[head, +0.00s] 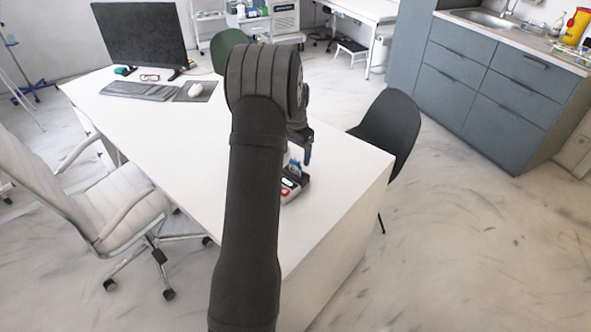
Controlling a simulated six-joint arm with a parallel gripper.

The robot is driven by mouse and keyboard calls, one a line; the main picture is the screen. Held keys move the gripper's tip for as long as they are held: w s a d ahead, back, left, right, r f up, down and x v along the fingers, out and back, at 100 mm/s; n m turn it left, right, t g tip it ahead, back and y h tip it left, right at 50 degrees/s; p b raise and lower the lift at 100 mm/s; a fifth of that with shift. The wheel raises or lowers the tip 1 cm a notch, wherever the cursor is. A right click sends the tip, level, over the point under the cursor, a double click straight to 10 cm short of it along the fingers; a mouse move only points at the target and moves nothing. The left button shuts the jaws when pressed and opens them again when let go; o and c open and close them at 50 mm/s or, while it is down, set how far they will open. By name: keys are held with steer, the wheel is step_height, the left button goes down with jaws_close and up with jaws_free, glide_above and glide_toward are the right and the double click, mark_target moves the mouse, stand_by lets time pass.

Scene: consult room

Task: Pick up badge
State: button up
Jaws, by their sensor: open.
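My gripper (299,158) is open above the white desk (335,195), mostly hidden behind my own dark arm. Just below it lies a small dark grey tray-like thing (303,181) with red and white items (290,184) on it. They are partly covered by my arm, and I cannot tell whether one of them is the badge. I cannot tell whether the gripper touches anything. No badge is clearly seen elsewhere on the desk.
A monitor (140,38), keyboard (138,90), mouse (196,90) and small red-framed item (150,77) are at the desk's far left. A dark chair (392,130) stands at the right, a white chair (110,195) at the left. The desk's right part is clear.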

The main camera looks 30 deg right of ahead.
mark_target(296, 160)
steer(key=f, duration=0.5)
steer(key=shift+s+a+f, duration=0.1)
steer(key=shift+s+a, duration=0.05)
steer(key=shift+s, duration=0.1)
steer(key=shift+c, duration=0.2)
steer(key=c, duration=1.1)
